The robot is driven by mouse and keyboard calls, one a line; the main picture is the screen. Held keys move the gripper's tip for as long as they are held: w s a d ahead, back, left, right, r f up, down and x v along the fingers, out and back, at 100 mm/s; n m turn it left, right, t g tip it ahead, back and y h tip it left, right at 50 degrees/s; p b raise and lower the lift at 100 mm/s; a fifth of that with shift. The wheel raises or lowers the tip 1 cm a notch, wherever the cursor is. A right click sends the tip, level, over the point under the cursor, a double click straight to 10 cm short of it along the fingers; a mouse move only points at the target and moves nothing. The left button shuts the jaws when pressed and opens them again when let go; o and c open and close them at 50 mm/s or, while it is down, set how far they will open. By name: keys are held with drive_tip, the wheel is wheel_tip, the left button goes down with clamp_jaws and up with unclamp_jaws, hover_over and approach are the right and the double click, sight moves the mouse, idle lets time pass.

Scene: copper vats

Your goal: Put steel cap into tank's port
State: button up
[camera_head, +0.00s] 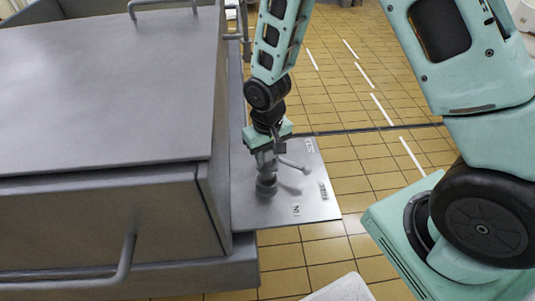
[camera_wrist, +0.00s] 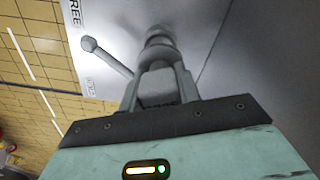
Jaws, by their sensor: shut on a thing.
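My gripper (camera_head: 265,168) points down over the grey metal plate (camera_head: 245,207) beside the tank (camera_head: 105,90). Its fingers (camera_wrist: 160,62) are shut on a grey round piece, which I take to be the steel cap (camera_head: 266,187). The cap also shows past the fingertips in the wrist view (camera_wrist: 158,42). It is low over the plate, at or close to its surface; whether it sits in a port I cannot tell. No port opening is visible, and the gripper and cap cover that spot. A grey rod with a ball end (camera_head: 303,169) sticks out beside the fingers; its base is hidden.
Small labels (camera_head: 324,190) lie on the plate around the gripper. The tank's bent handle (camera_head: 126,262) juts out at the front, and another rail (camera_head: 160,3) is at the back. Tiled floor (camera_head: 345,80) with white dashes is open to the right of the plate.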

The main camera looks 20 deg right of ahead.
sight(267, 167)
drive_tip(key=shift+f, duration=0.3)
drive_tip(key=shift+f+b, duration=1.65)
drive_tip(key=shift+f, duration=0.45)
drive_tip(key=shift+f+b, duration=0.35)
drive_tip(key=shift+f, duration=0.3)
drive_tip(key=o, duration=1.2)
drive_tip(key=shift+c, duration=0.2)
drive_tip(key=shift+r, duration=0.1)
wheel_tip(267, 167, up, 17)
drive_tip(key=shift+r+p, duration=0.15)
drive_tip(key=shift+p, duration=0.95)
